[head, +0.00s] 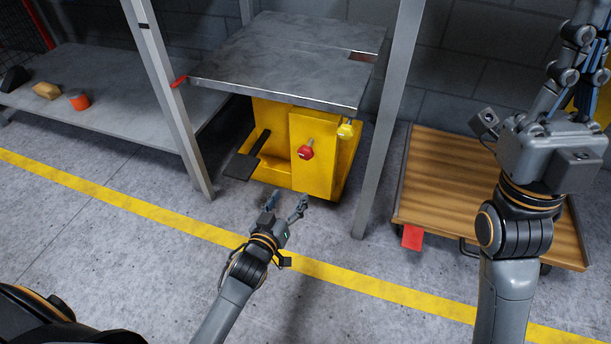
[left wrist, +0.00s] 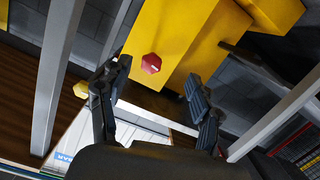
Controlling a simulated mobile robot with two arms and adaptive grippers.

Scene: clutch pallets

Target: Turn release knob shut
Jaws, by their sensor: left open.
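A yellow lift cart (head: 320,150) with a grey top plate (head: 290,55) stands between the shelf posts. A red knob (head: 306,152) sticks out of its yellow front, and a yellow knob (head: 345,130) sits higher and to the right. I cannot tell from the pictures which one is the release knob. My left gripper (head: 288,203) is open and empty, below and in front of the red knob, apart from it. In the left wrist view the red knob (left wrist: 151,64) shows between the fingertips, and the yellow knob (left wrist: 81,90) is beside one finger. My right gripper (head: 583,60) is raised at the upper right.
Grey posts (head: 388,120) stand on both sides of the cart. A black pedal (head: 242,163) juts out at its left. A wooden platform cart (head: 440,185) with a red flap (head: 412,237) stands at right. A low shelf (head: 120,105) is at left. The floor in front is clear.

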